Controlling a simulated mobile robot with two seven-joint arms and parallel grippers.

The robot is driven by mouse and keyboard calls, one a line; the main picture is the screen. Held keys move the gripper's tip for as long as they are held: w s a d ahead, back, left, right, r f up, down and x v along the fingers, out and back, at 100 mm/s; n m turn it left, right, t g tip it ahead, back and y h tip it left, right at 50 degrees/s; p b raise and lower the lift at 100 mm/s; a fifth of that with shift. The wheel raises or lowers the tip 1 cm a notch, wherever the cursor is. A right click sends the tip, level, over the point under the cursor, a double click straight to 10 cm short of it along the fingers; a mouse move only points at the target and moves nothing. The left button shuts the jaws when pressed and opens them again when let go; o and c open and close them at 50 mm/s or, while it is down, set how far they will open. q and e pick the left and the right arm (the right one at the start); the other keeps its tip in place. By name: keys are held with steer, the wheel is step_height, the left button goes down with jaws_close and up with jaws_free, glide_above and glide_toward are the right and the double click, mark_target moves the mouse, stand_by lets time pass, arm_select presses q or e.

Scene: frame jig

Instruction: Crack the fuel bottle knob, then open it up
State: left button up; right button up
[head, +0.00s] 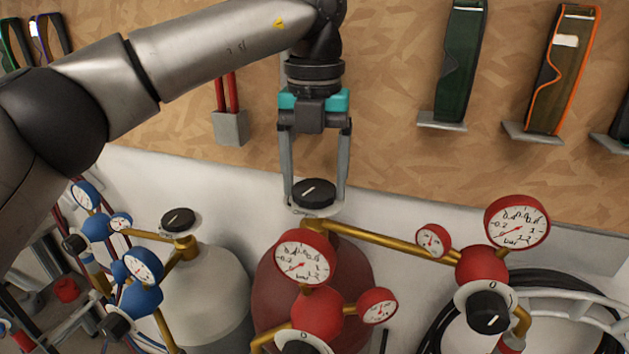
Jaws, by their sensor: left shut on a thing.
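The fuel bottle (352,262) is dark red and stands in the lower middle of the head view, partly hidden by its red gauges. Its black knob (314,192), with a white line on top, sits above it over a pale dial disc. My left gripper (316,198) points down from above, with one finger on each side of this knob, and is shut on it. A red gauge (304,257) hangs in front of the bottle, and brass pipe (385,240) runs right from the valve. My right gripper is not in view.
A grey bottle (205,290) with its own black knob (178,220) and blue gauges (143,266) stands at left. A red regulator (482,266) with a large gauge (517,222) is at right.

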mark_target(314, 187)
arm_select(q)
steer(key=shift+n+b, duration=0.45)
steer(key=shift+n, duration=1.75)
steer(key=shift+r, duration=0.1)
steer(key=o, duration=1.3)
steer(key=shift+c, duration=0.2)
step_height(314, 187, up, 12)
steer(key=p, duration=0.2)
